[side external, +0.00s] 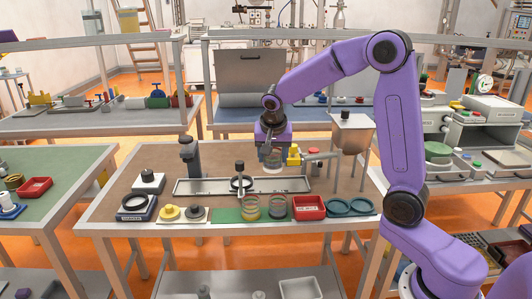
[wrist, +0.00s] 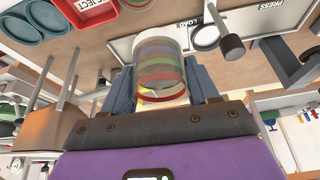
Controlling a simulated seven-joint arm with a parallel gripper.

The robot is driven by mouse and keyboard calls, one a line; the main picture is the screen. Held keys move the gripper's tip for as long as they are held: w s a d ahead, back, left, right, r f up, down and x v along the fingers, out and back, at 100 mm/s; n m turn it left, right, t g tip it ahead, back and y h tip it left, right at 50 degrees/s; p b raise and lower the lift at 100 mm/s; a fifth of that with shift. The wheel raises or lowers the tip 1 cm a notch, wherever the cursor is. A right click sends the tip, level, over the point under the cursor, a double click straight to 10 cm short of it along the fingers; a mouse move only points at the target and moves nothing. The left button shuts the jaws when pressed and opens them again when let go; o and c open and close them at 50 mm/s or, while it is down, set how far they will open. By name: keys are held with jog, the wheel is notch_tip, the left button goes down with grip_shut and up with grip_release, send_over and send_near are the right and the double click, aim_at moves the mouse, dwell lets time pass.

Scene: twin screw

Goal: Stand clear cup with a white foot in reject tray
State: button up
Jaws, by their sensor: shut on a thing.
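My gripper (side external: 270,147) is above the back middle of the brown table, shut on a clear cup (side external: 272,160). In the wrist view the cup (wrist: 160,72) sits between the two blue-grey fingers (wrist: 162,95). It is see-through, with a whitish band at its far end and a red ring at its near end. Coloured stripes show through its wall. The red reject tray (side external: 309,207) lies at the table's front, right of the green mat, below and to the right of my gripper. It also shows in the wrist view (wrist: 91,12), and nothing stands in the part seen.
Two clear cups (side external: 250,208) (side external: 277,208) stand on the green mat (side external: 226,215), left of the tray. Teal round dishes (side external: 336,208) lie right of it. A hopper (side external: 351,140) stands at the right, a dark post (side external: 188,155) at the left, and a long pale frame (side external: 205,187) mid-table.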

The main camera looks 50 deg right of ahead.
jog(key=shift+s+d+f+m+g+h, duration=0.2)
jog(key=shift+s+d+f+m+g, duration=0.25)
jog(key=shift+s+d+f+m, duration=0.75)
jog(key=shift+s+d+f+m+g+h, duration=0.2)
jog(key=shift+s+d+f+m+g, duration=0.3)
jog(key=shift+s+f+m, duration=1.3)
jog(key=shift+s+d+f+m+g+h, duration=0.2)
jog(key=shift+s+d+f+m+g, duration=0.25)
jog(key=shift+s+d+f+m, duration=0.95)
jog(key=shift+n, duration=0.3)
jog(key=shift+s+a+f, duration=0.2)
jog(key=shift+f, duration=0.4)
jog(key=shift+s+a+f, duration=0.15)
jog(key=shift+f, duration=0.5)
jog(key=shift+s+a+f, duration=0.2)
jog(key=shift+f, duration=0.4)
